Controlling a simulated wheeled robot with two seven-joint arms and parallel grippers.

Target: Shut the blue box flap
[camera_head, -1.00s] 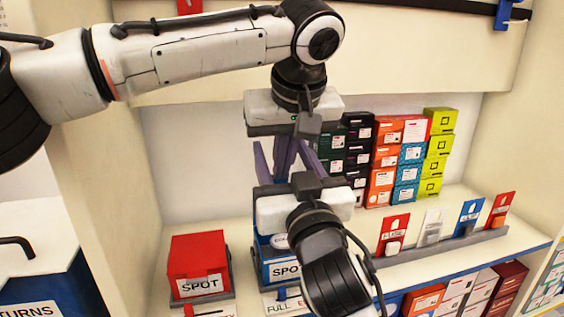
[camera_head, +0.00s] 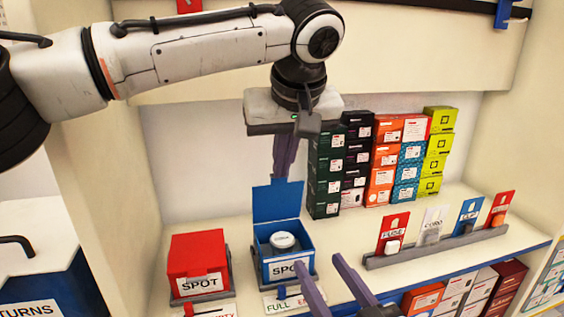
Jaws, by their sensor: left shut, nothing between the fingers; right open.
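The blue box (camera_head: 286,262) stands on the shelf with its flap (camera_head: 277,201) raised upright at the back. A round white item (camera_head: 283,241) lies inside it. My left gripper (camera_head: 281,178) is shut and empty, pointing down, with its fingertips at the top edge of the flap; I cannot tell whether they touch it. My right gripper (camera_head: 322,272) is open and empty, low in front of the blue box and to its right. The tip of its left finger is near the box's front label.
A closed red box (camera_head: 198,262) stands left of the blue box. Several stacked small boxes (camera_head: 380,160) fill the back right. A grey rail (camera_head: 436,247) holds labelled cards at the right. A blue-edged FULL sign (camera_head: 283,302) lies in front of the blue box.

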